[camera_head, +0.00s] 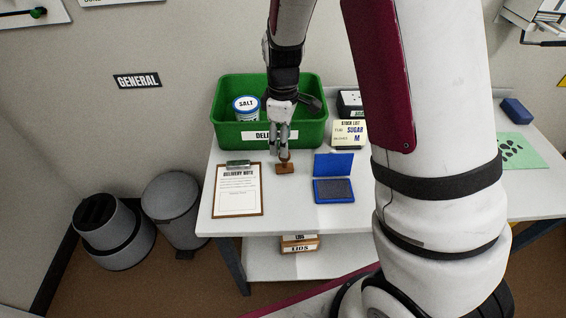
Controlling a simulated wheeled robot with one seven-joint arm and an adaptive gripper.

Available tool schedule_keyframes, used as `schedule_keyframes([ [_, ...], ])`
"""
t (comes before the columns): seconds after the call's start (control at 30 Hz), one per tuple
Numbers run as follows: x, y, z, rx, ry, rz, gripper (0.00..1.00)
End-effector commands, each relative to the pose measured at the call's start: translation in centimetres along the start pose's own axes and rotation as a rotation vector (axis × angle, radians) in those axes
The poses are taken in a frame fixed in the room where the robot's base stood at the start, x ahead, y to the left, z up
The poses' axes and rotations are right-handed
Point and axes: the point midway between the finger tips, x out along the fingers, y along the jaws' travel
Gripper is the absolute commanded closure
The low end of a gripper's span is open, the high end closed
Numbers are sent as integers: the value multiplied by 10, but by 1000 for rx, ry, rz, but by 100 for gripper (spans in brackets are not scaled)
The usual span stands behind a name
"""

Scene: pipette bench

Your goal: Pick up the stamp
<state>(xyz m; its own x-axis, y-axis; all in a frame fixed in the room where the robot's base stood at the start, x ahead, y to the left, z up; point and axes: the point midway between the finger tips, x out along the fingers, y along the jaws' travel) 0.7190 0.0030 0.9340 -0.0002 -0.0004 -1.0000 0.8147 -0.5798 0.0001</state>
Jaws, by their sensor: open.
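The stamp (285,168) is a small brown wooden stamp with a knob handle, standing on the white table between the clipboard and the blue ink pad. My gripper (281,154) points down at the stamp's handle from above. Its jaws are open, with the fingers at or around the top of the handle. Whether they touch it is too small to tell. The fingers partly hide the handle.
A delivery note clipboard (238,190) lies left of the stamp, an open blue ink pad (333,190) right of it. A green crate (228,131) with a salt tub (246,107) stands behind. A stock list sign (349,135) stands at the back. My arm hides part of the table.

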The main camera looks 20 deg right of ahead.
Motion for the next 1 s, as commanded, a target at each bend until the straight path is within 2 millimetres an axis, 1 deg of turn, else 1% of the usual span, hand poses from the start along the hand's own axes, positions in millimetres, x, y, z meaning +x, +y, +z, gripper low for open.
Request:
schedule_keyframes([
  [0.03,7,-1,0,1,-2,-3,49],
  [0.27,21,0,1,1,-2,-2,49],
  [0.5,54,4,3,2,-2,-2,49],
  [0.6,63,4,3,1,-1,-2,49],
  [0.87,66,4,2,1,1,0,49],
  [0.9,66,4,2,1,1,0,52],
  [0.97,66,4,2,1,1,0,65],
  [1.0,66,4,2,1,1,0,74],
])
